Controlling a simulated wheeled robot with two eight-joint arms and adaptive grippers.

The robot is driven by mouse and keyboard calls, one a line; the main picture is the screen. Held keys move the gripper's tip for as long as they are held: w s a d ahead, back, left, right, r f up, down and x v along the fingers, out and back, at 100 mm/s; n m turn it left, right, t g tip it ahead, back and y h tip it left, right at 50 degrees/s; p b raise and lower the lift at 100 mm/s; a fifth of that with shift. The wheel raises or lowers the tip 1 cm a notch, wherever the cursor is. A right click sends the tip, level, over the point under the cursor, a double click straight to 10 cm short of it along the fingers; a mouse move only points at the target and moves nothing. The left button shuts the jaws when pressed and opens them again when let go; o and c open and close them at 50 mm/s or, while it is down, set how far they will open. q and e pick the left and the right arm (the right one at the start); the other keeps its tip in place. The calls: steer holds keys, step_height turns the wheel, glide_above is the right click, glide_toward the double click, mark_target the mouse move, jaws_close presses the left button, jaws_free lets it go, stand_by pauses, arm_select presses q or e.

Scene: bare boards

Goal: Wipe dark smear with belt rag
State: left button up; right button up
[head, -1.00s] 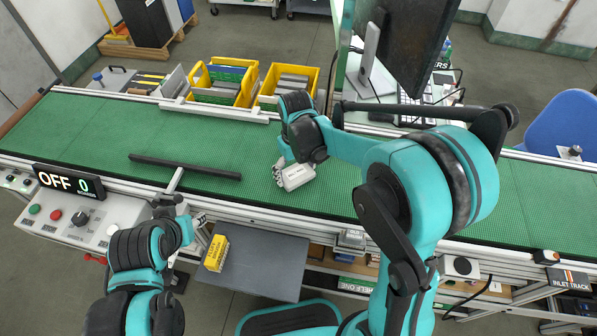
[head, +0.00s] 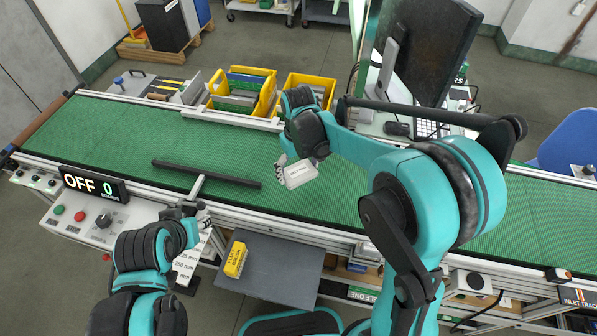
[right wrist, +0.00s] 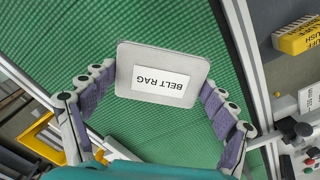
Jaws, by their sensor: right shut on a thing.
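The belt rag (head: 300,174) is a pale grey, flat block with a white label, and it also shows large in the right wrist view (right wrist: 192,62). My right gripper (head: 284,168) is shut on it, with fingers on both sides, over the green belt (head: 340,200). I cannot tell whether the rag touches the belt. I cannot make out a dark smear; my right arm hides part of the belt. My left gripper (head: 200,212) is near the belt's front edge by the control panel, and its fingers are too small to read.
Yellow bins (head: 242,92) stand behind the belt. A yellow box (head: 235,259) sits on a grey shelf (head: 272,275) in front. A monitor (head: 425,45) stands at the back right. The belt's left part is clear.

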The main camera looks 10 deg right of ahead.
steer(key=shift+r+p, duration=1.05)
steer(key=shift+r, duration=0.7)
steer(key=shift+d, duration=0.1)
